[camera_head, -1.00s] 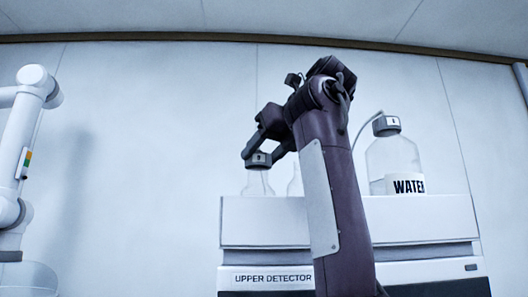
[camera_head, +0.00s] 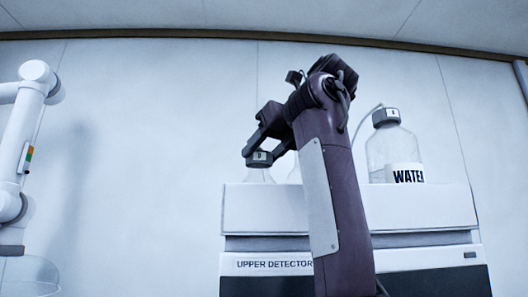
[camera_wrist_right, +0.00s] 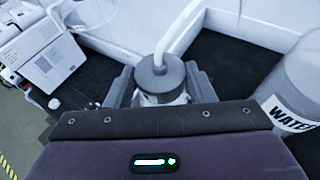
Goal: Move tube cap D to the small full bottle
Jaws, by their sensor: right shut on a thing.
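My right gripper (camera_head: 267,147) is shut on a dark grey tube cap (camera_head: 260,158); its letter is too small to read. In the right wrist view the cap (camera_wrist_right: 160,75) sits between the two fingers (camera_wrist_right: 160,92), with a pale tube (camera_wrist_right: 180,30) rising from it. A small clear bottle (camera_head: 258,175) is directly below the cap in the head view. Whether the cap touches its neck I cannot tell. A second clear bottle (camera_head: 294,174) is mostly hidden behind my right arm. My left gripper is out of view.
A large water bottle (camera_head: 392,148) with a grey cap stands on the right of the white tray (camera_head: 420,209) above the upper detector (camera_head: 265,265). It is also close on the right in the wrist view (camera_wrist_right: 297,95). A white robot arm (camera_head: 33,130) stands far left.

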